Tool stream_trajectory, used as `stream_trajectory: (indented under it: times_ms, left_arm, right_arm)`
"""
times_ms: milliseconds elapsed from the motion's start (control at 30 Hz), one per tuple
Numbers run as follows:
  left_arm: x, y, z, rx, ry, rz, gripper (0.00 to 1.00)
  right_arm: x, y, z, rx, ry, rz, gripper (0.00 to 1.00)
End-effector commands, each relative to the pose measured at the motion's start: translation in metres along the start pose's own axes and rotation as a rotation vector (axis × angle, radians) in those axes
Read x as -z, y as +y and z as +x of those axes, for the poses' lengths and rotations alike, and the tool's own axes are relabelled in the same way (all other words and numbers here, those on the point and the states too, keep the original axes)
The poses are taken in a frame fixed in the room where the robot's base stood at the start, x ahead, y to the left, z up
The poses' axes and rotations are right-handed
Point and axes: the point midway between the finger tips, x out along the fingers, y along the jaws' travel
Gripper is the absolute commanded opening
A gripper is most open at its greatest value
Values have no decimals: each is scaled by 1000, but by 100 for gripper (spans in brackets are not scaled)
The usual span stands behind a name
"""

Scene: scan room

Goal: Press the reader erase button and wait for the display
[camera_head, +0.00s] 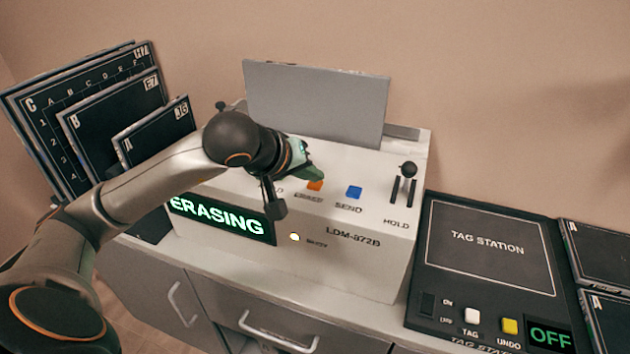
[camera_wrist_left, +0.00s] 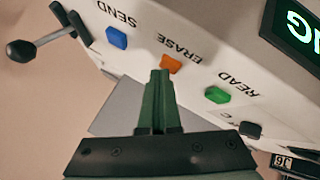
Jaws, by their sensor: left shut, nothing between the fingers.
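The reader (camera_head: 370,245) is a white box marked LDM-872B on the counter. Its display (camera_head: 222,219) reads ERASING in green letters. The orange erase button (camera_head: 315,185) sits on the top, and it also shows in the left wrist view (camera_wrist_left: 171,64) between the blue send button (camera_wrist_left: 117,37) and the green read button (camera_wrist_left: 217,95). My left gripper (camera_head: 318,175) is shut and empty, its fingertips (camera_wrist_left: 160,74) right by the erase button. I cannot tell whether they touch it. My arm hides part of the reader's top in the head view. My right gripper is not in view.
A hold lever (camera_head: 407,172) stands at the reader's right end. A grey panel (camera_head: 316,103) rises behind. A tag station (camera_head: 489,250) with a display reading OFF (camera_head: 550,336) lies to the right. Several dark plates (camera_head: 108,115) stand in a rack at the left.

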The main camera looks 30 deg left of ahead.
Motion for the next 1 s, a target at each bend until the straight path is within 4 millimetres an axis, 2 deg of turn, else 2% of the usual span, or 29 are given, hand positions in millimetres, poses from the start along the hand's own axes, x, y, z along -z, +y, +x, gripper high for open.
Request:
stream_trajectory:
  times_ms: [367, 700, 1000]
  left_arm:
    - [-1, 0, 0, 2, -3, 0, 0]
    - [8, 9, -12, 1, -1, 0, 0]
    - [9, 9, -12, 1, -2, -1, 0]
  right_arm:
    - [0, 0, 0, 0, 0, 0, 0]
    - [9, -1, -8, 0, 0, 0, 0]
    - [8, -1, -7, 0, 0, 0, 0]
